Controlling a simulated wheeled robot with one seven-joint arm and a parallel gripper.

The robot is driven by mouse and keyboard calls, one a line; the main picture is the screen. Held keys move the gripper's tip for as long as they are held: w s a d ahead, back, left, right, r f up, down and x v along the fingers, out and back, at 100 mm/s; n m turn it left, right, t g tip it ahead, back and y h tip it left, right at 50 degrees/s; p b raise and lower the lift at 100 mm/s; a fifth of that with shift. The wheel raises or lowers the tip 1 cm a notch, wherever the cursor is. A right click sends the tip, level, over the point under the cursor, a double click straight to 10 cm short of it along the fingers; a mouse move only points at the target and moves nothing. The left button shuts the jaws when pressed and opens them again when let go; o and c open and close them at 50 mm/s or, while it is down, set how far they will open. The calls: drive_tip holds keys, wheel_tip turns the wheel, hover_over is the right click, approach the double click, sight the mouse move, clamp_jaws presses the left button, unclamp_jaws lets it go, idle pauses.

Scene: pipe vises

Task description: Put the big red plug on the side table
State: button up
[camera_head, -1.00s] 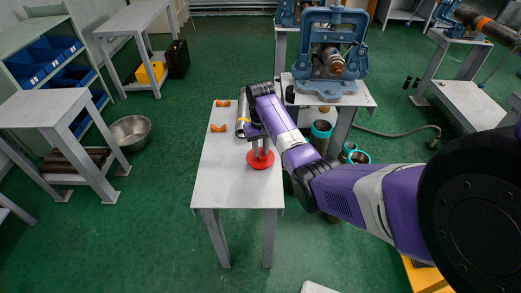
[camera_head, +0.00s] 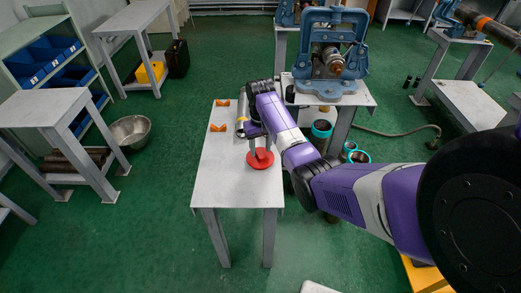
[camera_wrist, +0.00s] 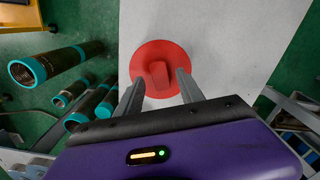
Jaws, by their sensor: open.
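The big red plug (camera_head: 260,160) lies flat on the white side table (camera_head: 225,175), near its front right part. It is a round red disc with a raised red block on top, seen from above in the wrist view (camera_wrist: 158,68). My gripper (camera_head: 261,150) is over the plug, pointing down. In the wrist view my gripper (camera_wrist: 160,85) is open, with one grey finger on each side of the raised block and a gap visible to both. I cannot tell the exact height of the fingertips above the disc.
A blue pipe vise (camera_head: 330,60) stands on another table behind. Teal-ended pipes (camera_wrist: 50,65) stand beside the side table. The table's front left is clear.

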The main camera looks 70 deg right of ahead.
sight(260, 154)
wheel_tip(260, 154, up, 11)
drive_tip(key=p, duration=0.1)
drive_tip(key=shift+w+d, duration=0.1)
idle(0.7)
